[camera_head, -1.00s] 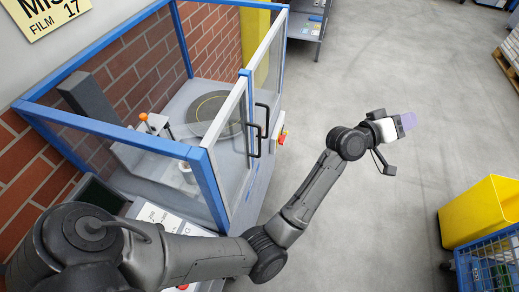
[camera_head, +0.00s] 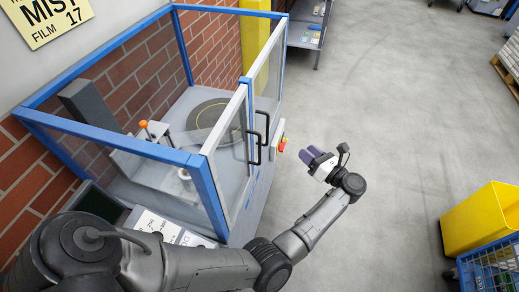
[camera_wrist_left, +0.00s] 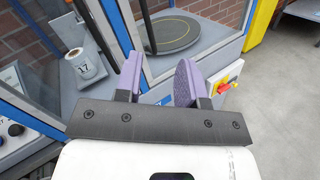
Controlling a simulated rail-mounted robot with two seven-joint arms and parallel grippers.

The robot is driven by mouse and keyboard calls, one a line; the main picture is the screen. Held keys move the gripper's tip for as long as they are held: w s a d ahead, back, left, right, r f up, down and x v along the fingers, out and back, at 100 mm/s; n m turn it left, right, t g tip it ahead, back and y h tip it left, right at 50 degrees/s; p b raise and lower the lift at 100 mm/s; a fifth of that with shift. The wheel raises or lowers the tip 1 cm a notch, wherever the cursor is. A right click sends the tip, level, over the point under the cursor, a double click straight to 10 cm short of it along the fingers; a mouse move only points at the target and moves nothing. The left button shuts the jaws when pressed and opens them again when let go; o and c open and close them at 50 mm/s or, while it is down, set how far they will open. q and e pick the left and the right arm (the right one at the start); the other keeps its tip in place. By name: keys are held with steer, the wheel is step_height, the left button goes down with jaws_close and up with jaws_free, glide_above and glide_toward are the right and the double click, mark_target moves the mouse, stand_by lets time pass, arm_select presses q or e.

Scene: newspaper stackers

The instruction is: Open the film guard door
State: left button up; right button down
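The film guard (camera_head: 200,160) is a blue-framed enclosure with clear panels at the left of the head view. Its front has two clear door panels, a far one (camera_head: 268,75) and a near one (camera_head: 230,150), which look closed. Black bar handles (camera_head: 265,128) stand out where the panels meet. My left gripper (camera_head: 315,153) is in front of the doors, to the right of the handles and apart from them. In the left wrist view its two purple fingers (camera_wrist_left: 158,72) are spread with nothing between them. A black handle (camera_wrist_left: 148,25) shows beyond them. My right gripper is out of view.
A red-and-yellow switch (camera_head: 282,144) sits on the cabinet's front beside the doors. Inside is a round dark turntable (camera_head: 212,112). A yellow bin (camera_head: 482,215) and blue crate (camera_head: 490,268) stand at the right. The grey floor between is clear.

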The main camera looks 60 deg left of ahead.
arm_select(q)
steer(key=s+d+n+g+h, duration=0.2)
steer(key=s+n+g, duration=0.3)
steer(key=n+g, duration=0.15)
steer(key=n+p, duration=0.2)
steer(key=p, duration=0.3)
glide_above(260, 162)
steer(key=shift+w+a+f+t, duration=0.1)
steer(key=shift+a+f+t, duration=0.15)
steer(key=shift+a+f, duration=0.05)
steer(key=shift+c, duration=0.2)
jaws_close()
